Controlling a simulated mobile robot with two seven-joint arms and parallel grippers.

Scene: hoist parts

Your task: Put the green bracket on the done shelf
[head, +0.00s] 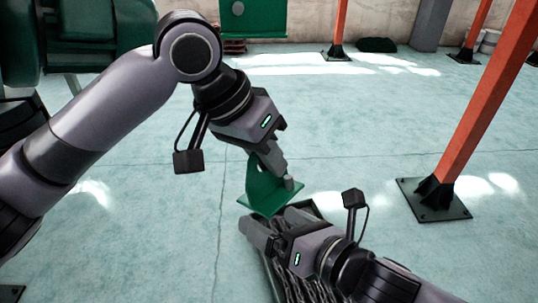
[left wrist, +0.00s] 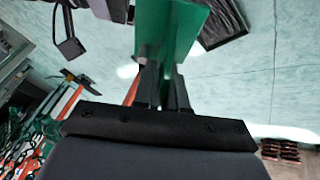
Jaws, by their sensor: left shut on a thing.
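The green bracket (head: 262,196), an angled plate with a flat base, is held in the air in my left gripper (head: 276,165). My left gripper is shut on the bracket's upright plate. The left wrist view shows the green bracket (left wrist: 172,32) between the fingers (left wrist: 164,88). My right gripper (head: 276,224) is just below the bracket, with its fingers spread apart and nothing seen between them. I cannot tell whether it touches the bracket. No shelf can be made out clearly as the done shelf.
A dark tray of chains (head: 264,268) lies under my right gripper. An orange post (head: 484,95) on a black base plate (head: 434,206) stands at the right. A green metal piece (head: 240,18) is at the top. The pale green floor between is clear.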

